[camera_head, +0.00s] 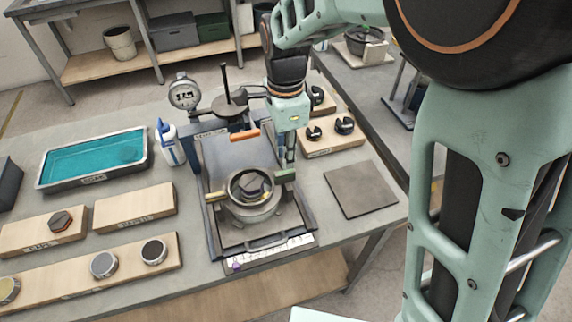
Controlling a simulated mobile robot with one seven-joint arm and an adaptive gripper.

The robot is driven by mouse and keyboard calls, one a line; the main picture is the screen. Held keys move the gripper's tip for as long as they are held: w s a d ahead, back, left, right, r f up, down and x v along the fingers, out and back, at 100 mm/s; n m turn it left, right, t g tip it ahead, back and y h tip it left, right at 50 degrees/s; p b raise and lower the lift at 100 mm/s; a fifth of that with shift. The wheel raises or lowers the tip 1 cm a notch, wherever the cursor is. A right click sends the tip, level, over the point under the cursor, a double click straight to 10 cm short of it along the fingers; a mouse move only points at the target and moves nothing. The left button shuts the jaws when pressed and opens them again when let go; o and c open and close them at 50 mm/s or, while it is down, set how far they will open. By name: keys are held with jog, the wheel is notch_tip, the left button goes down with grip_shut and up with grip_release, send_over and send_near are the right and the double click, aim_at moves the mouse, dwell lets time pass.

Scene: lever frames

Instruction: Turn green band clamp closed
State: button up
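A metal ring-shaped fixture (254,207) with a dark part inside sits on the dark frame plate in the middle of the bench. A small green block (285,175) sticks out at its right side and looks like the green-banded clamp handle. A yellowish block (217,197) is at its left side. My gripper (287,160) points down just above the green block. Its fingers are narrow and partly overlap in this view. I cannot tell whether they touch the block or how far they are apart.
An orange bar (245,135) and a dial gauge (184,94) are behind the fixture. A white bottle (170,145) and a teal-filled tray (93,158) stand left. Wooden boards with round parts (103,265) lie front left. A bare grey plate (360,190) lies right.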

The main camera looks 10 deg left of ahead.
jog(key=shift+r, duration=2.6)
